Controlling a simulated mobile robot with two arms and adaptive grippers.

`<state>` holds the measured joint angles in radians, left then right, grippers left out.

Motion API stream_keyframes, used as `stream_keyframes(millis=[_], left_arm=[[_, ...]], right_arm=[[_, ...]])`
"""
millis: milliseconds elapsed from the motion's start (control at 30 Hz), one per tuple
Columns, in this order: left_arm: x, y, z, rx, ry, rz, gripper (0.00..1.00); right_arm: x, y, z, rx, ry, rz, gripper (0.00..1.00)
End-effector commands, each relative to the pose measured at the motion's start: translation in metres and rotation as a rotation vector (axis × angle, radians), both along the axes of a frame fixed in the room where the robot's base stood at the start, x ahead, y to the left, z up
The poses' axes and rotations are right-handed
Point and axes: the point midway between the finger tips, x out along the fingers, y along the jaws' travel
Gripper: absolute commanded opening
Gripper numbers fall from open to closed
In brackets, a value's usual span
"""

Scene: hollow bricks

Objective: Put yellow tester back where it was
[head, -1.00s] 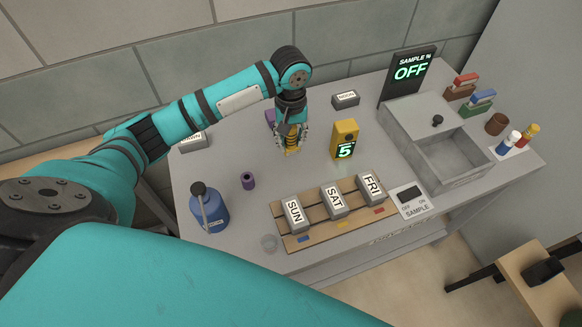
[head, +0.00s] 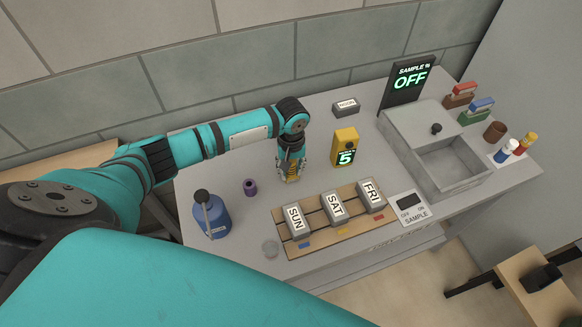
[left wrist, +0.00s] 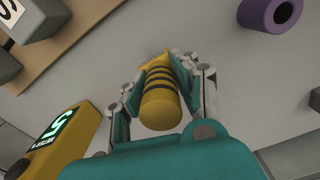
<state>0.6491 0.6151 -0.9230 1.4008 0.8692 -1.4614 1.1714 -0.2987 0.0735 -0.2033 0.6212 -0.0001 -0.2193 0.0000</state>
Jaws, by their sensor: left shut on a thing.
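My left gripper (head: 290,177) is shut on a yellow cylinder with black bands, the yellow tester (left wrist: 162,105). The tester points down at the grey table, to the left of a yellow box with a green 5 on its display (head: 345,148). That box also shows at the lower left in the left wrist view (left wrist: 58,140). The gripper's fingers hide part of the tester. I cannot tell whether its lower end touches the table. My right gripper is not in view.
A wooden rack (head: 318,230) with SUN, SAT and FRI bricks lies in front of the gripper. A purple hollow cylinder (head: 250,187) and a blue bottle (head: 211,216) stand to the left. A grey open box (head: 452,165) stands at the right.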

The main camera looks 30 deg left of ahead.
Motion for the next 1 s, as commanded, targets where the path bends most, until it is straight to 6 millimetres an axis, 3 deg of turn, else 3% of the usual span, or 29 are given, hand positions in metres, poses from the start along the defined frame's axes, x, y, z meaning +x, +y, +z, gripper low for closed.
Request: stream_keyframes(millis=[100,133,300,667,1000], left_arm=[[0.000,0.000,-0.003,0.000,0.000,0.001,0.03],[0.000,0.000,-0.003,0.000,0.000,0.001,0.33],[0.000,0.000,-0.003,0.000,0.000,0.000,0.52],[0.001,0.000,0.005,0.000,-0.001,0.000,0.52],[0.002,0.000,0.072,-0.001,-0.006,-0.001,0.52]], right_arm=[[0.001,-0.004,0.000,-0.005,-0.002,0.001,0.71],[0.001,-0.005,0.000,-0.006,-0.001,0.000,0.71],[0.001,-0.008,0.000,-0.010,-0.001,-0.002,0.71],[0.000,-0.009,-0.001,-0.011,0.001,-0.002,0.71],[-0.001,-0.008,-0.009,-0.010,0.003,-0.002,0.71]])
